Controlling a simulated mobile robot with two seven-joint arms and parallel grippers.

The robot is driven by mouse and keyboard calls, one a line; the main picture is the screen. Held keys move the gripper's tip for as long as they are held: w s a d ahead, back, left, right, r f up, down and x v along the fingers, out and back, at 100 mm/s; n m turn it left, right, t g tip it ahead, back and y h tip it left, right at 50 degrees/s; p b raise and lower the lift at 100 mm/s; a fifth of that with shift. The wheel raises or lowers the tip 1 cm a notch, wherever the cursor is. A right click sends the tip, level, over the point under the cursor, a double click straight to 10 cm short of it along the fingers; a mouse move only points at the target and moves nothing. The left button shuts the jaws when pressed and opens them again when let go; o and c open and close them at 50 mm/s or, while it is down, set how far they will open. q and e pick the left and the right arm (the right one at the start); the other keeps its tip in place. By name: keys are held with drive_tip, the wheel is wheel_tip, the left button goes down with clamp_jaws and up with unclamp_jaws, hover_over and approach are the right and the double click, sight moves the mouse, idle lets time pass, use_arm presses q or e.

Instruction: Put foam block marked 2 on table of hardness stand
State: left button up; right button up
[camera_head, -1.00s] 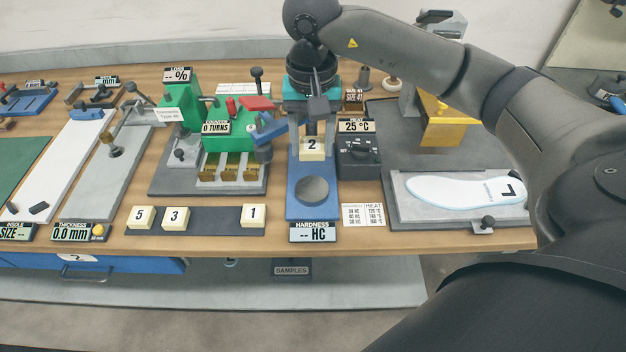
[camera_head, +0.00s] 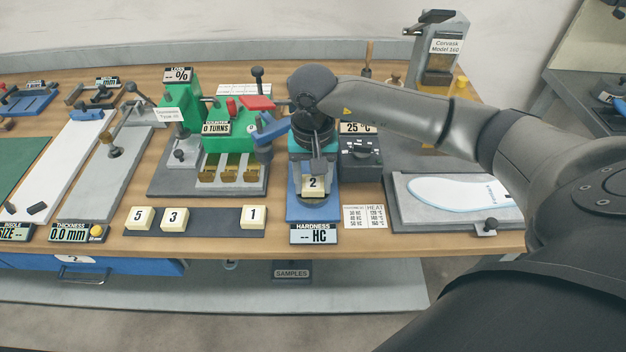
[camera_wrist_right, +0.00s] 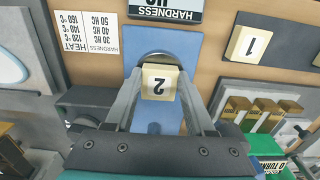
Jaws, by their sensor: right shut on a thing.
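The cream foam block marked 2 (camera_head: 313,186) is between the fingers of my right gripper (camera_head: 317,172), which is shut on it. In the right wrist view, the block (camera_wrist_right: 160,82) shows between the two fingertips of the gripper (camera_wrist_right: 160,92), its number upside down. The blue hardness stand (camera_head: 312,213) is below it, with its "-- HC" display at the front edge. The block is over the stand's round grey table, mostly hidden by it; a rim of that table (camera_wrist_right: 150,55) shows in the wrist view. I cannot tell whether they touch. My left gripper is not in view.
Blocks 5 (camera_head: 140,217), 3 (camera_head: 173,219) and 1 (camera_head: 253,217) sit on a dark strip (camera_head: 212,220) left of the stand. A green counter machine (camera_head: 228,140) stands behind left. A dark heat box (camera_head: 360,160) and an insole tray (camera_head: 450,215) are on the right.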

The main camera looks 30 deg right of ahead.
sight(313, 187)
drive_tip(key=shift+f, duration=0.15)
drive_tip(key=o, duration=1.3)
wheel_tip(313, 187, up, 12)
drive_tip(key=p, duration=0.1)
drive_tip(key=shift+r, duration=0.2)
